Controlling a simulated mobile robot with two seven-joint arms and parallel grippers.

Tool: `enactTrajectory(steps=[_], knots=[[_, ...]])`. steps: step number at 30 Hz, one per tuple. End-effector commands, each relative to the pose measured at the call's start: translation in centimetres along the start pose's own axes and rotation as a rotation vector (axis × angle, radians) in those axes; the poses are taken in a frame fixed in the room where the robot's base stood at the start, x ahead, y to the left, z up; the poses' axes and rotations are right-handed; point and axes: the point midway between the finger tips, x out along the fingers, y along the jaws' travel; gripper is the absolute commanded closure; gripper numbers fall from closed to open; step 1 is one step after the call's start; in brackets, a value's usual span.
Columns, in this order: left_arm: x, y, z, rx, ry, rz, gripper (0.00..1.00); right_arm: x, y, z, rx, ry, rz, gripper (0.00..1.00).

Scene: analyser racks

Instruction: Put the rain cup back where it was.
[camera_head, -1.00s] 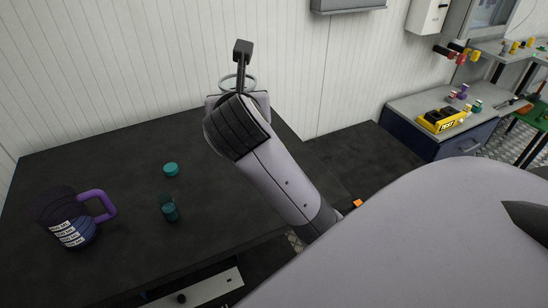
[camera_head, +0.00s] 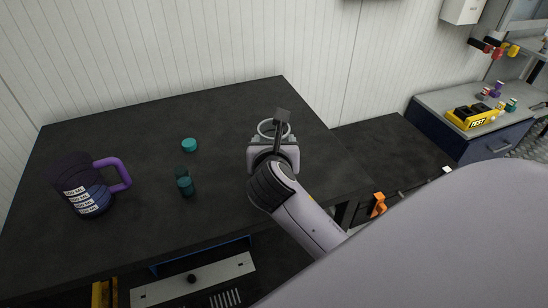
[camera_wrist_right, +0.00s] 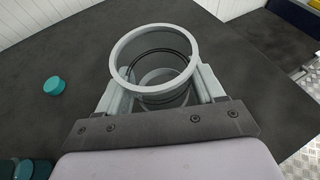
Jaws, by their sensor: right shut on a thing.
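The rain cup appears to be the pale grey, round, open-topped cup (camera_wrist_right: 155,68) in my right gripper, with a dark ring inside. My right gripper (camera_wrist_right: 157,92) is shut on it, one finger on each side. In the head view only the cup's pale rim (camera_head: 266,125) shows beside my right gripper (camera_head: 278,132), over the right part of the dark table (camera_head: 130,235). I cannot tell whether the cup touches the table. My left gripper is not in view.
A dark jug (camera_head: 80,185) with a purple handle stands at the table's left. A teal lid (camera_head: 189,144) and a dark teal bottle (camera_head: 185,182) stand mid-table. A bench (camera_head: 480,140) with a yellow block (camera_head: 472,117) is at right. Tabletop between bottle and gripper is clear.

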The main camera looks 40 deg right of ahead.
Motion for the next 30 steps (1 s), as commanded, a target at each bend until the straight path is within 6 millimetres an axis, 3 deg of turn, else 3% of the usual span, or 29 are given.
enactTrajectory(steps=[7,19,20,22,30], knots=[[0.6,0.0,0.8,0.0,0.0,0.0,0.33,1.4,0.1,-3.5,-0.002,0.004,-0.001,0.66],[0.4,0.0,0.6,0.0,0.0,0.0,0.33,1.5,0.1,-3.8,-0.001,0.001,0.0,0.66],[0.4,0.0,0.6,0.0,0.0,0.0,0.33,1.5,0.1,-3.8,-0.001,0.001,0.0,0.29],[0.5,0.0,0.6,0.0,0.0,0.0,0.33,1.5,0.1,-3.8,0.0,0.001,0.0,0.07],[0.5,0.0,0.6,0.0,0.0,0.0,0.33,1.5,0.1,-3.8,0.0,0.001,0.0,0.07]])
